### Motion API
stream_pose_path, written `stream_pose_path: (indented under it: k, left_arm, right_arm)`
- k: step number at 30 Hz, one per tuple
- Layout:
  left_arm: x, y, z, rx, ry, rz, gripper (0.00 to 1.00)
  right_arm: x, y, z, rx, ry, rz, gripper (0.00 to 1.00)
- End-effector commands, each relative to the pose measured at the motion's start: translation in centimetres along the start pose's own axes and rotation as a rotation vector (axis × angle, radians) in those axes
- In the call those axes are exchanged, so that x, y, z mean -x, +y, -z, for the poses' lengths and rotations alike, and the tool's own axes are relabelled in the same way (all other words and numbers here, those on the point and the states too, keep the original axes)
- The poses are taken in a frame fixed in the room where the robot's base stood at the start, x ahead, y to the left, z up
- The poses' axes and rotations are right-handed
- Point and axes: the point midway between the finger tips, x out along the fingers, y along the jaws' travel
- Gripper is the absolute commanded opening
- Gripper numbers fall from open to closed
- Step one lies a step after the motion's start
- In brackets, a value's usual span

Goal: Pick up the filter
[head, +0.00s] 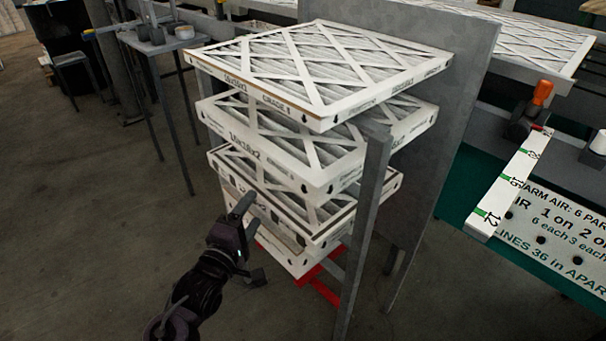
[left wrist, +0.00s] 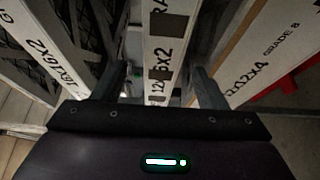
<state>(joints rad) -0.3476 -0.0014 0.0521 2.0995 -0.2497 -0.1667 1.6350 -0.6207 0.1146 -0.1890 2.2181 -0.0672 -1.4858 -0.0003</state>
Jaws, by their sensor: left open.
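Several white-framed filters with pleated, criss-crossed faces are stacked with gaps on a rack: the top filter (head: 320,65), a second filter (head: 318,182), a third filter (head: 280,205) and a lower one (head: 290,262). My left gripper (head: 252,238) is open at the front left edge of the lower filters. In the left wrist view, a filter's printed white edge (left wrist: 162,50) lies between my two spread fingers (left wrist: 160,84), with visible gaps on both sides. Other filter edges flank it on the left (left wrist: 40,65) and right (left wrist: 270,60). My right gripper is not in view.
A grey upright post (head: 365,220) stands close at the stack's front right, and a grey panel (head: 455,110) behind it. A red base part (head: 318,285) shows below. A green bench with a lettered board (head: 550,225) is at right.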

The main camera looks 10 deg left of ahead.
Motion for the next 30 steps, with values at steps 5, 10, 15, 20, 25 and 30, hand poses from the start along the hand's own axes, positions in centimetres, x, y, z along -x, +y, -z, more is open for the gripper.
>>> stream_pose_path:
  k: [5,10,15,20,25,30]
  left_arm:
    - [-2.0,-0.1,0.0,-0.002,0.0,0.002,0.66]
    - [-4.0,-0.1,0.0,-0.004,0.0,0.001,0.66]
    - [-6.5,-0.2,0.1,-0.004,0.0,0.003,0.66]
    - [-7.4,-0.2,0.1,-0.004,0.001,0.005,0.66]
    - [-7.4,-0.2,0.1,-0.004,0.0,0.005,0.66]
    - [-7.4,-0.2,0.0,-0.004,0.0,0.005,0.47]
  right_arm:
    - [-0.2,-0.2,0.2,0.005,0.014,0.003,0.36]
    - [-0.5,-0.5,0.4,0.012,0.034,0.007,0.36]
    - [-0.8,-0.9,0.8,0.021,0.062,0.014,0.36]
    - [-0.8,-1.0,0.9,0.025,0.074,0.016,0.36]
    - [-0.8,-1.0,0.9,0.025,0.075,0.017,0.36]
    - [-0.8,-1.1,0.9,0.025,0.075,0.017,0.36]
